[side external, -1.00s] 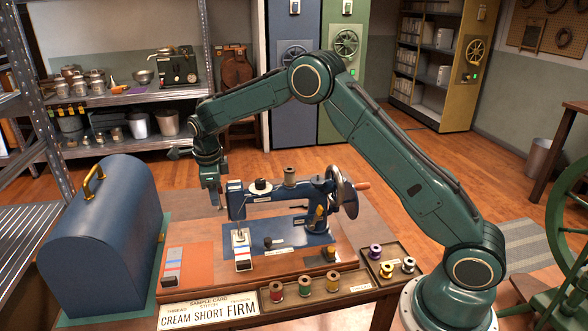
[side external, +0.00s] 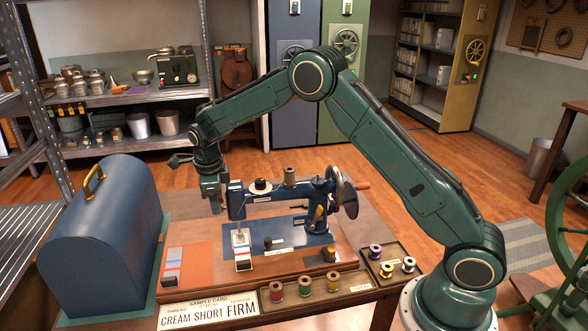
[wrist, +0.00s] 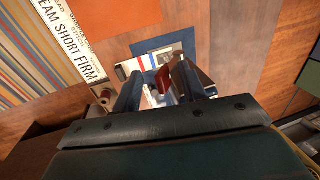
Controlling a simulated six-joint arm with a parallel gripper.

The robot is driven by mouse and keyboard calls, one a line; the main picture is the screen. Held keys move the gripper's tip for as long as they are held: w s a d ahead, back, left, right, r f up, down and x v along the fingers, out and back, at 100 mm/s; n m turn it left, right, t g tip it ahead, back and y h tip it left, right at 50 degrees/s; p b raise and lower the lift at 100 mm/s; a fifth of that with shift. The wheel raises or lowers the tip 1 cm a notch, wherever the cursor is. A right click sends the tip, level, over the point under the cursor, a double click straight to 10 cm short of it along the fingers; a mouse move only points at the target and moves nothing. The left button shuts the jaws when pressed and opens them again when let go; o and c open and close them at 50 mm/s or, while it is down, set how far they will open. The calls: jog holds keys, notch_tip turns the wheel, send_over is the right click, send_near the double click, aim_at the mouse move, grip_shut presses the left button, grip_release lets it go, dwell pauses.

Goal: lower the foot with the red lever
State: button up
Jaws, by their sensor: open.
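The blue sewing machine (side external: 275,198) stands on the wooden table. A striped cloth (side external: 243,259) lies under the left end of its head; the cloth also shows in the wrist view (wrist: 140,65). The red lever (wrist: 177,76) shows in the wrist view between my fingers, nearer the right one. In the side view the lever is hidden behind the machine head and my gripper. My gripper (side external: 214,204) points down, open, just left of the machine head; it also shows in the wrist view (wrist: 165,82). I cannot tell whether a finger touches the lever. The foot is too small to make out.
A blue domed case (side external: 100,235) stands at the left of the table. A sample card (side external: 208,312) lies at the front edge. Thread spools stand in a tray (side external: 318,297) at the front, and more at the right. The handwheel (side external: 345,195) is on the machine's right end.

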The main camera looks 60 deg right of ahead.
jog(key=shift+w+d+r, duration=0.1)
jog(key=shift+w+r, duration=0.05)
dwell(0.8)
jog(key=shift+r, duration=0.15)
notch_tip(320, 180, up, 8)
jog(key=s+a, duration=0.1)
jog(key=shift+f, duration=0.2)
dwell(1.1)
jog(key=shift+s, duration=0.1)
dwell(0.4)
